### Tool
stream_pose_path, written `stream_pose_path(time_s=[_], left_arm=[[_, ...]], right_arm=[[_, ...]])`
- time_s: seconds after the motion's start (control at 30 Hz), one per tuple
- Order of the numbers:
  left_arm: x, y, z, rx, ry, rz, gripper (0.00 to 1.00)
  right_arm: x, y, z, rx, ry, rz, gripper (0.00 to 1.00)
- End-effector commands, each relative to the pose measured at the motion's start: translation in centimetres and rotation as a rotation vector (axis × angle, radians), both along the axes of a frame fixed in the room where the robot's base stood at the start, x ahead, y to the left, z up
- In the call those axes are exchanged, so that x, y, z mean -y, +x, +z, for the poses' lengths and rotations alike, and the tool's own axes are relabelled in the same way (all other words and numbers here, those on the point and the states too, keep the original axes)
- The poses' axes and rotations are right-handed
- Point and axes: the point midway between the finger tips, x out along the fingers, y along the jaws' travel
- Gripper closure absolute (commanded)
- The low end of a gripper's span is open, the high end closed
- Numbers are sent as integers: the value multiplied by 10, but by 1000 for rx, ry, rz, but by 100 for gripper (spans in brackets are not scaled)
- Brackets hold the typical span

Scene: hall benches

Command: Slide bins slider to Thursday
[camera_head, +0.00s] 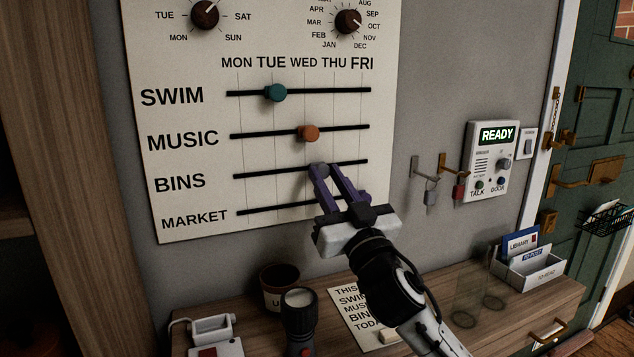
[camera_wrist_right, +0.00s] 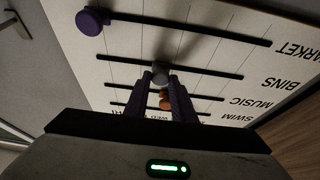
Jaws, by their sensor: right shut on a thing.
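The white board (camera_head: 175,110) on the wall has four day sliders in rows under MON to FRI. My right gripper (camera_head: 318,170) has its purple fingers at the BINS track (camera_head: 270,172). They are shut on the grey bins slider (camera_wrist_right: 160,75), which sits between WED and THU. In the head view the fingers largely cover this slider. The teal swim slider (camera_head: 275,92) is at TUE and the orange music slider (camera_head: 308,133) is near WED. The purple market slider (camera_wrist_right: 92,20) is at the FRI end of its track. My left gripper is not in view.
Below the board is a wooden bench with a dark cup (camera_head: 279,284), a flashlight (camera_head: 299,318), a note (camera_head: 352,310) and a letter tray (camera_head: 530,272). Hooks with padlocks (camera_head: 430,193) and an intercom reading READY (camera_head: 492,160) are on the wall to the right.

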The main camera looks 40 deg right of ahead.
Motion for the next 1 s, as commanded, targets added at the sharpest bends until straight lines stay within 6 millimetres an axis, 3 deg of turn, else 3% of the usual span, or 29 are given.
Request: stream_pose_path(time_s=[0.2,0.53,0.57,0.63,1.0], left_arm=[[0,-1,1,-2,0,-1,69],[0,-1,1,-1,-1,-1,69],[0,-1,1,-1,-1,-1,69],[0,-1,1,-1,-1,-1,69],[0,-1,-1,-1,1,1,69]], right_arm=[[32,-8,0,-1,-1,-3,100],[34,-8,0,0,-1,-1,100],[34,-8,0,0,-1,-1,72],[34,-8,0,1,-1,-1,60],[33,-12,-3,0,1,-1,60]])
